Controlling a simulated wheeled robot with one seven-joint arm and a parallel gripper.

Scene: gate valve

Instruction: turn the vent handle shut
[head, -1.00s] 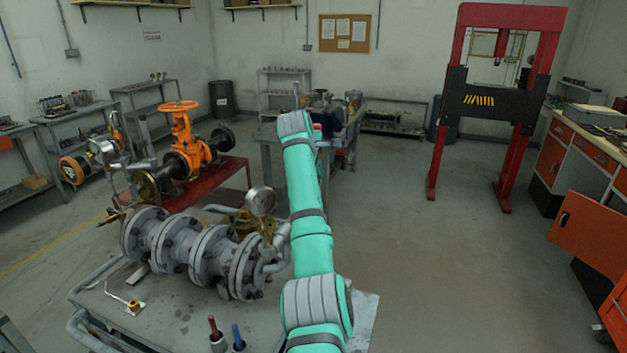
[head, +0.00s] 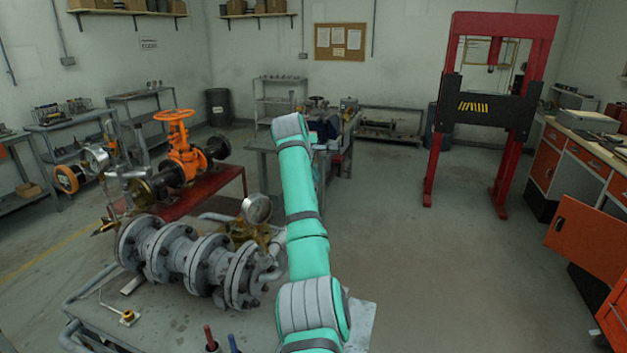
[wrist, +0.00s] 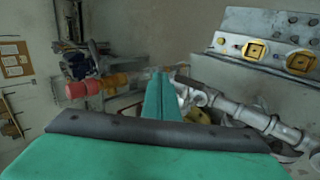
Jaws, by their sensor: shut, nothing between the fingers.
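I cannot tell for certain which part is the vent handle. A small brass fitting with a thin bent lever (head: 128,317) stands on the near bench at the lower left of the head view. A brass valve body (head: 246,234) sits behind the grey flanged pipe (head: 190,262), below a round gauge (head: 257,208). My gripper (wrist: 162,80) shows in the wrist view as narrow green fingers, shut and empty. It is hidden in the head view, where my green arm reaches forward to the right of the pipe. No contact with any handle is visible.
An orange handwheel valve (head: 178,140) stands on a red stand (head: 215,195) behind the pipe. Two tool handles, red (head: 209,336) and blue (head: 234,343), stand at the bench's front. A red press (head: 430,160) stands at the back right. The floor (head: 400,260) right of my arm is clear.

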